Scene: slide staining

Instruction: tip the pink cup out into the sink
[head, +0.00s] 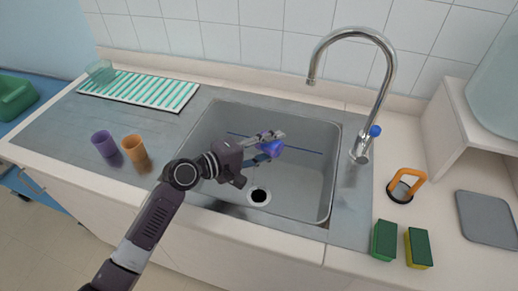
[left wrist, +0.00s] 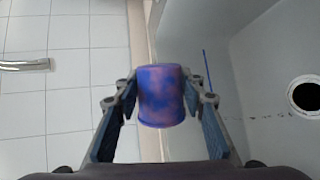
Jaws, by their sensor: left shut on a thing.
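My left gripper (head: 266,146) is over the sink basin (head: 208,130) and is shut on a cup (head: 272,150). In the head view the cup looks blue-violet. In the left wrist view the held cup (left wrist: 162,96) is blue with pinkish patches, between the two fingers of my left gripper (left wrist: 162,100). The cup looks tilted in the head view, but I cannot see into its mouth or tell whether anything is in it. The drain (head: 259,196) is in the basin floor, nearer the front than the cup. My right gripper is not in view.
A purple cup (head: 104,144) and an orange cup (head: 134,149) stand left of the basin. A greenish glass (head: 100,72) is by the striped rack (head: 140,90). The tall faucet (head: 388,75) rises behind right. Sponges (head: 384,240) lie at front right.

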